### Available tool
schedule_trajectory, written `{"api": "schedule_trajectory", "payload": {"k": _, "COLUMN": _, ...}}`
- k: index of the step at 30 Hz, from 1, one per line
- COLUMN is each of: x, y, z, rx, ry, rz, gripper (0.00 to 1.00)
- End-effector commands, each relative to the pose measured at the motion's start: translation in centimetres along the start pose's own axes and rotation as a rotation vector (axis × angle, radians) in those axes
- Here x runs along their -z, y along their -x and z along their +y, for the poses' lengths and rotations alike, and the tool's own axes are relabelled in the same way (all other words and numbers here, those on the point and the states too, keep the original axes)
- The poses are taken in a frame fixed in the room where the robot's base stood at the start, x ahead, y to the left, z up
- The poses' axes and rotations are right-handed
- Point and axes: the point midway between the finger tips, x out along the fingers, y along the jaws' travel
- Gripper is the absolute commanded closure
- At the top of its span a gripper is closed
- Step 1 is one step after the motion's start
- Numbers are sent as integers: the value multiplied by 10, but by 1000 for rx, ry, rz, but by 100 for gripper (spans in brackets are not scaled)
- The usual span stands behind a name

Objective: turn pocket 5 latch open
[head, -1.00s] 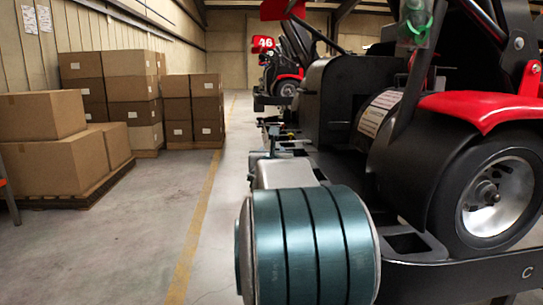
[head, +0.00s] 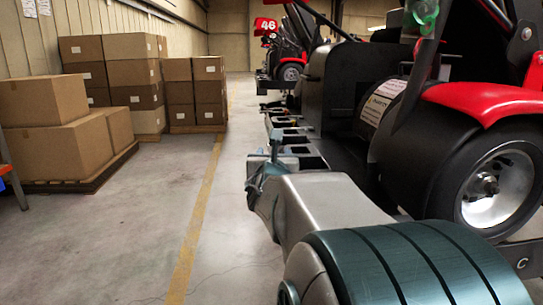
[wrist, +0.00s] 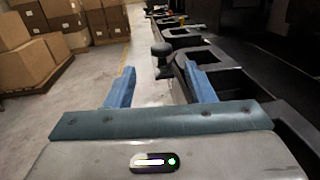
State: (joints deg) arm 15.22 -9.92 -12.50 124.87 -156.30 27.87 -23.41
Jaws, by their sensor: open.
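A black round knob on a short post (wrist: 161,52), which looks like a latch, stands at the near side of the row of pockets in the wrist view. I cannot read a pocket number on it. My gripper (wrist: 160,72) is open and empty, its two blue fingers pointing forward. The knob shows beyond the fingertips, in line with the gap between them and apart from them. In the head view my gripper (head: 268,158) is by the left edge of the black stand, and the knob cannot be made out there.
The black pocket rail (wrist: 225,83) runs along the right, close to my right finger. A kart with a black tyre (head: 490,180) and red fender stands at right. Stacked boxes (head: 50,150) stand on pallets at left. The floor between boxes and stand is clear.

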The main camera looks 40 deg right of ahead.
Motion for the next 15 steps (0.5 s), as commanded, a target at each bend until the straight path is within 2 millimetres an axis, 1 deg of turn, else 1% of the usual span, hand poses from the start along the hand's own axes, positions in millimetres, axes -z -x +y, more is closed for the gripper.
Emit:
{"api": "schedule_trajectory", "payload": {"k": 1, "x": -2, "y": 9, "z": 0, "rx": -1, "ry": -1, "rz": 0, "gripper": 51}}
{"api": "schedule_trajectory", "payload": {"k": 6, "x": -2, "y": 28, "z": 0, "rx": 0, "ry": -1, "rz": -1, "gripper": 51}}
{"api": "schedule_trajectory", "payload": {"k": 10, "x": -1, "y": 34, "z": 0, "rx": 0, "ry": 0, "rz": -1, "gripper": 51}}
{"api": "schedule_trajectory", "payload": {"k": 15, "x": 0, "y": 36, "z": 0, "rx": 0, "ry": 1, "rz": -1, "gripper": 51}}
